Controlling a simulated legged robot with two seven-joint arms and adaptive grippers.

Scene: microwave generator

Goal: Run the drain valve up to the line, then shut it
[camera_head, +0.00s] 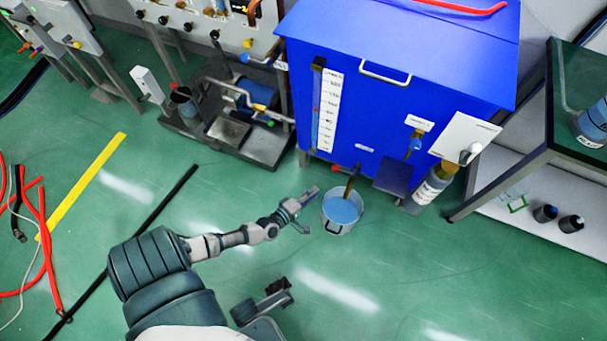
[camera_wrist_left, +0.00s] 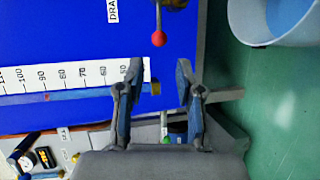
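The drain valve's red knob (camera_head: 333,167) sits low on the front of the blue tank (camera_head: 440,50). In the left wrist view the red knob (camera_wrist_left: 159,38) hangs on a thin lever beside a brass body, just beyond my fingers and apart from them. A brown spout (camera_head: 351,182) slants down to a metal bucket (camera_head: 328,222) holding blue liquid; the bucket (camera_wrist_left: 237,25) also shows in the wrist view. My left gripper (camera_head: 307,207) is open and empty, left of the bucket. My right gripper (camera_head: 284,291) is at the bottom; its opening is unclear.
A numbered sight gauge (camera_head: 327,110) stands on the tank front. A pump on a dark base (camera_head: 260,150) is left of the tank. Red hoses (camera_head: 45,240) lie far left. The middle floor is mostly clear.

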